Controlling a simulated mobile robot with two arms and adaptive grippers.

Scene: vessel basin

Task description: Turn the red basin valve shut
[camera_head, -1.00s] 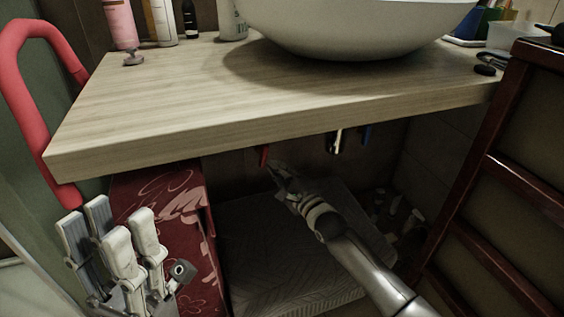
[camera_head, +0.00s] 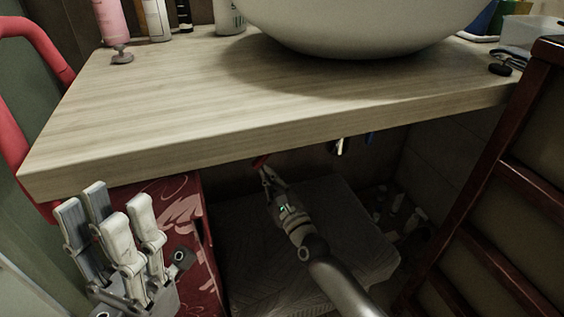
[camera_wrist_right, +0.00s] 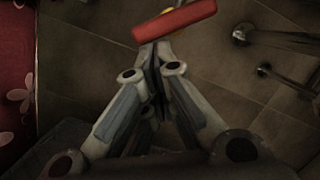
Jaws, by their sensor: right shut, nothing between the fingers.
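The red valve handle (camera_head: 259,161) shows just below the counter's front edge, partly hidden by the edge. In the right wrist view the red handle (camera_wrist_right: 175,20) is a slanted bar across the top, just beyond the fingertips. My right gripper (camera_head: 267,174) is under the counter, shut and empty, its tips at the handle's lower end. In the wrist view the right gripper's (camera_wrist_right: 156,62) fingers meet just below the bar; whether they touch it I cannot tell. My left gripper (camera_head: 108,218) is open and empty at the lower left, away from the valve.
The wooden counter (camera_head: 200,100) with the white basin (camera_head: 360,30) overhangs the valve closely. A blue handle (camera_head: 369,138) and a metal fitting (camera_head: 340,147) hang to the right. A dark wooden frame (camera_head: 470,200) stands right, a red patterned box (camera_head: 190,225) left.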

